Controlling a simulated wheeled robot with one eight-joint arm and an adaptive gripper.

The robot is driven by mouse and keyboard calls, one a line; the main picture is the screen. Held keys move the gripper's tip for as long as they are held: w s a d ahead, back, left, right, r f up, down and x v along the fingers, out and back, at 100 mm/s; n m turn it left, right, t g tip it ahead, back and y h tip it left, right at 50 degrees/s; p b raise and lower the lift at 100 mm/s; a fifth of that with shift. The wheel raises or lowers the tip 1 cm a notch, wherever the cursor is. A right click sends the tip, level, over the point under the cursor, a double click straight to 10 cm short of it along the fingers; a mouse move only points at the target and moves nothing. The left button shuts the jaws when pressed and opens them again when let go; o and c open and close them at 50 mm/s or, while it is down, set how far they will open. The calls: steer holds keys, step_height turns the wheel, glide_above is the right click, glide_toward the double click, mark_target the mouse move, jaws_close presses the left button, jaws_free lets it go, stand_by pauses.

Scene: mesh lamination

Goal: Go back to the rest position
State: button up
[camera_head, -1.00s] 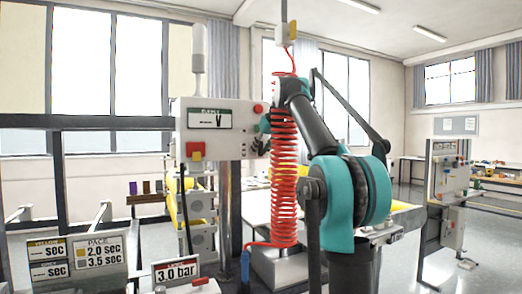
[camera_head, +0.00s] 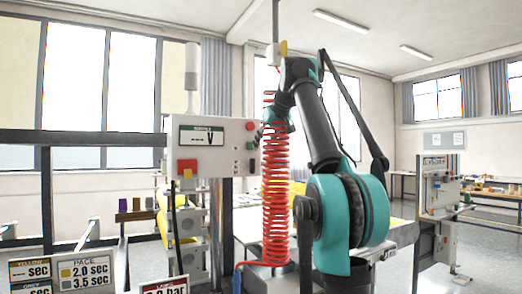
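My arm stands right of the middle in the head view, with a teal shoulder joint (camera_head: 345,215) and a dark link (camera_head: 318,130) rising from it. Its elbow is raised, and the forearm bends down to the left, behind or beside a red coiled hose (camera_head: 275,200). My gripper (camera_head: 258,134) is small and dark at the end of the forearm, close to the right edge of a white control box (camera_head: 212,152). The hose partly covers it. Its fingers are too small to read, and I see nothing clearly held.
A work table (camera_head: 405,234) stands behind my arm. Label signs (camera_head: 86,272) stand at the lower left. A second control stand (camera_head: 447,190) is at the right, with open grey floor (camera_head: 400,270) around it. A dark frame bar (camera_head: 80,138) crosses the left.

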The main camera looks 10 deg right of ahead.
stand_by(0.4)
steer(key=s+f+m+g+h, duration=0.1)
steer(key=s+f, duration=0.2)
steer(key=f, duration=1.4)
steer(key=s+f+m+g, duration=0.1)
steer(key=s+f, duration=0.1)
steer(key=f, duration=1.4)
steer(key=s+f+g+h, duration=0.1)
steer(key=s+f, duration=1.3)
steer(key=f, duration=0.2)
steer(key=s+d+f+m+g+h, duration=0.1)
steer(key=s+f, duration=1.3)
steer(key=f, duration=0.3)
steer(key=shift+s+d+f+m, duration=0.2)
steer(key=shift+s+m, duration=0.1)
steer(key=shift+s, duration=0.05)
